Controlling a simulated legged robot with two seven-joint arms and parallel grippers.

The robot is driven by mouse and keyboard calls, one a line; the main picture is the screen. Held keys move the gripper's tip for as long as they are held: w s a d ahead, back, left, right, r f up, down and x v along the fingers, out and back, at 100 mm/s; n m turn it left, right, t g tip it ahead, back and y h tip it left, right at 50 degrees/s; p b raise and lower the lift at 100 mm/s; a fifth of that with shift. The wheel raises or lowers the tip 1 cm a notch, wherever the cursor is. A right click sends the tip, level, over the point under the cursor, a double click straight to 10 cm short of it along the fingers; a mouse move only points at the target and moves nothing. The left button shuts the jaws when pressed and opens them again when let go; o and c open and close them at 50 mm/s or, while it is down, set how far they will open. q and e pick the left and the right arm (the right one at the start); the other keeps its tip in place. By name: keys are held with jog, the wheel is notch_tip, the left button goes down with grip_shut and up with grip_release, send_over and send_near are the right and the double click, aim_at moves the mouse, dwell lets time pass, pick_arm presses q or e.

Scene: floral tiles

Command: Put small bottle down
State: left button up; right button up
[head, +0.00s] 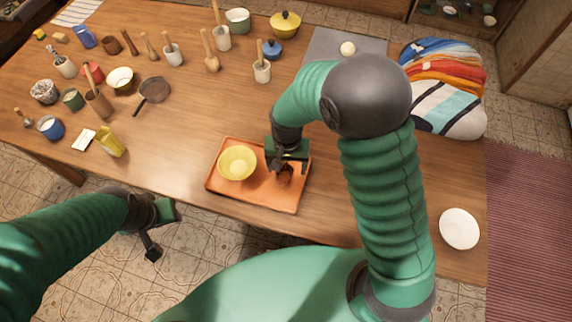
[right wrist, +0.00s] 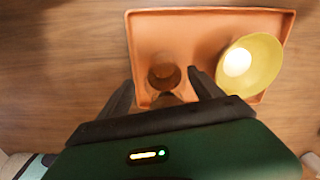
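A small brown bottle (right wrist: 164,73) is on the orange tray (right wrist: 195,20), at the tray's near end in the right wrist view. In the head view it is a dark shape (head: 284,177) just below my right gripper (head: 286,168), partly hidden by it. My right gripper (right wrist: 161,78) is open, its two fingers spread either side of the bottle with visible gaps. I cannot tell if the bottle stands fully upright. My left gripper (head: 163,230) is open and empty, beyond the table's front edge.
A yellow bowl (head: 237,163) with a pale yellow content sits on the tray (head: 277,203) left of my right gripper. Pots, mortars and utensils crowd the table's left and back. Folded cloths (head: 447,85) and a white plate (head: 459,229) lie at right. The wood left of the tray is clear.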

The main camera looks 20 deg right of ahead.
jog(key=shift+a+r, duration=0.1)
jog(key=shift+a, duration=0.15)
notch_tip(320, 180, up, 12)
jog(key=shift+f+p, duration=0.2)
jog(key=shift+p, duration=0.15)
jog(key=shift+s+d+r, duration=0.15)
jog(key=shift+s+d, duration=0.05)
jog(key=shift+d, duration=0.05)
jog(key=s+d+f+n+t, duration=0.2)
jog(key=s+d+f+n, duration=0.1)
jog(key=s+d, duration=0.3)
jog(key=shift+s+n+t, duration=0.3)
jog(key=shift+s+n, duration=0.4)
jog(key=shift+s, duration=0.5)
dwell(0.4)
